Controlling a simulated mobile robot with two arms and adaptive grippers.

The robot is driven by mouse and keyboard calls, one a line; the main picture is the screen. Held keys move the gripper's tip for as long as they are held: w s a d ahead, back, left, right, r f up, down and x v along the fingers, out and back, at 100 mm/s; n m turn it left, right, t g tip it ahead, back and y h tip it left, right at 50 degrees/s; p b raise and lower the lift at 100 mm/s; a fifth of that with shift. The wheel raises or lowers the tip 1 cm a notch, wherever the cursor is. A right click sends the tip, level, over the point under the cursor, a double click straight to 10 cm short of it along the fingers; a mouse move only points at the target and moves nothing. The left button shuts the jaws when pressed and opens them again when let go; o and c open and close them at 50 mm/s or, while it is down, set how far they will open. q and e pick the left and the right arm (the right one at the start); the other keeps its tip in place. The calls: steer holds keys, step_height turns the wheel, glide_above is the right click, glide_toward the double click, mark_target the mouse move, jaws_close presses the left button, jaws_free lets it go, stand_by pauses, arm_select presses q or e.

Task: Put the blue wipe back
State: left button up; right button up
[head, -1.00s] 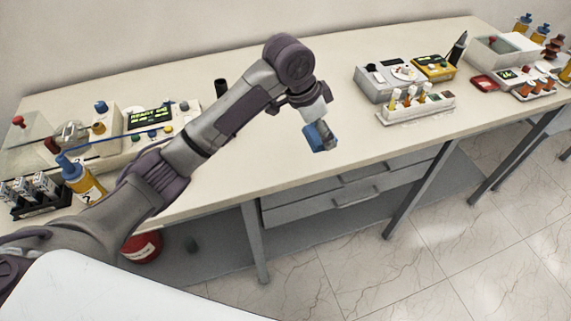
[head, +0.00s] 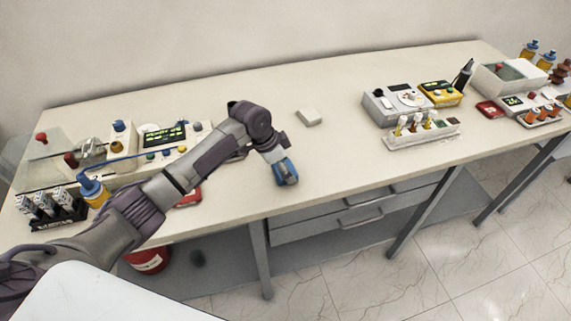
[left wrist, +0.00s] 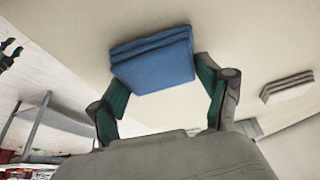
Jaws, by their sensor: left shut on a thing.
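The blue wipe (head: 286,175) is a folded, layered cloth pad. My left gripper (head: 281,164) is shut on it above the front middle of the bench. In the left wrist view the blue wipe (left wrist: 153,62) sits between the two fingers of the left gripper (left wrist: 161,82), with pale bench top around it. From these views I cannot tell whether the wipe touches the bench.
A white folded pad (head: 309,117) lies on the bench (head: 235,95) behind my gripper; the left wrist view shows it too (left wrist: 287,87). Instruments with a vial rack (head: 425,135) stand to the right. A tester (head: 165,140) stands left, near my arm. The bench middle is mostly clear.

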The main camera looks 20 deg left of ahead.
arm_select(q)
steer(key=shift+f, duration=0.2)
steer(key=o, duration=1)
steer(key=shift+r, duration=0.15)
steer(key=b+v, duration=0.1)
steer(key=v, duration=1.1)
steer(key=shift+b, duration=0.35)
